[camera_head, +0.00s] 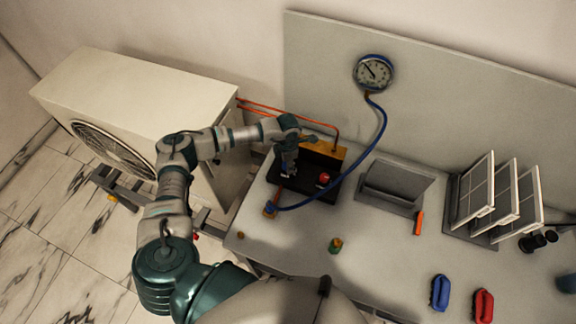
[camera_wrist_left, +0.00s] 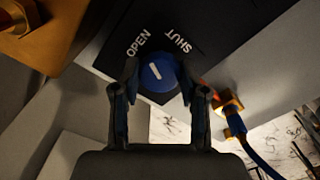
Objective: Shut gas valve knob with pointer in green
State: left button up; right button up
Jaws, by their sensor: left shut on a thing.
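The blue valve knob (camera_wrist_left: 158,74) with a white pointer line sits on a black panel (camera_wrist_left: 205,20) marked OPEN and SHUT. In the left wrist view its pointer tilts toward the OPEN word, to the upper left. My left gripper (camera_wrist_left: 156,72) has its two fingers on either side of the knob, shut on it. In the head view my left gripper (camera_head: 288,172) reaches down to the black box, hiding the knob. A red knob (camera_head: 324,178) is on the same box. The pressure gauge (camera_head: 373,73) hangs on the back board; its needle is too small to read against a green zone.
A blue hose (camera_head: 381,130) runs from the gauge to a brass fitting (camera_head: 270,209) beside the box.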

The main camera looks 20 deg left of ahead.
pick_arm(q)
jog(key=shift+s+a+f+m, duration=0.15)
jog(key=shift+f+m, duration=0.1)
jog(key=shift+m, duration=0.05)
jog(key=shift+r, duration=0.15)
pick_arm(e)
jog(key=shift+a+f, duration=0.25)
jog(key=shift+a, duration=0.05)
pick_arm(q)
jog(key=o, duration=1.1)
jog(key=shift+o, duration=0.2)
pick_arm(e)
jog(key=shift+a, duration=0.2)
jog(key=shift+d, duration=0.1)
pick_arm(q)
jog(key=shift+r, duration=0.15)
notch_tip(320, 180, up, 12)
jog(key=shift+f, duration=0.2)
pick_arm(e)
jog(key=shift+d, duration=0.15)
pick_arm(q)
jog(key=shift+a, duration=0.1)
